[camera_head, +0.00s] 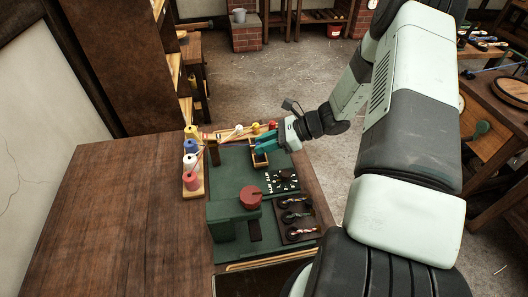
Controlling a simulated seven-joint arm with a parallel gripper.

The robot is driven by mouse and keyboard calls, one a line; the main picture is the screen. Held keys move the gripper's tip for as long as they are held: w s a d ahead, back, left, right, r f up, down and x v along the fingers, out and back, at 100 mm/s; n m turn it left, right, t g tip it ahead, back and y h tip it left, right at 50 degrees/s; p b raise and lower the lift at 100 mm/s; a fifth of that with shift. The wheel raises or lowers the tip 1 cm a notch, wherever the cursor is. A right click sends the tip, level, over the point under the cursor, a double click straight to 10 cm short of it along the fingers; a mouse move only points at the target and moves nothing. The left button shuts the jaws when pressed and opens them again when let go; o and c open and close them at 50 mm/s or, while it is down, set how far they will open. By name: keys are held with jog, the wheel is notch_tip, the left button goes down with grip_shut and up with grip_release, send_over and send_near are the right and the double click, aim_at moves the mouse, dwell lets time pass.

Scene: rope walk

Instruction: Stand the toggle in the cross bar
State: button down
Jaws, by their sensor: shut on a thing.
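My gripper (262,143), with teal fingers, reaches in from the right to the far end of the green bench board. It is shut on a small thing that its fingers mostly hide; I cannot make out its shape. A thin bar (224,135) with small coloured pieces runs across the far end of the board, close beside the fingers. It may be the cross bar, but it is too small to be sure. I cannot tell whether the fingers touch the bar or the frame.
Blue, white and red spools (190,162) stand in a row at the board's left. A green block with a red knob (250,193) stands nearer. A dark tray (298,221) with several small tools lies right of it. The wooden bench top (110,215) at left is clear.

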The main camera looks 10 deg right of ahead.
jog(key=shift+f, duration=1.8)
jog(key=c, duration=0.9)
grip_release()
jog(key=shift+f, duration=0.1)
jog(key=shift+d+r, duration=0.1)
jog(key=shift+r, duration=0.1)
jog(key=v, duration=1.2)
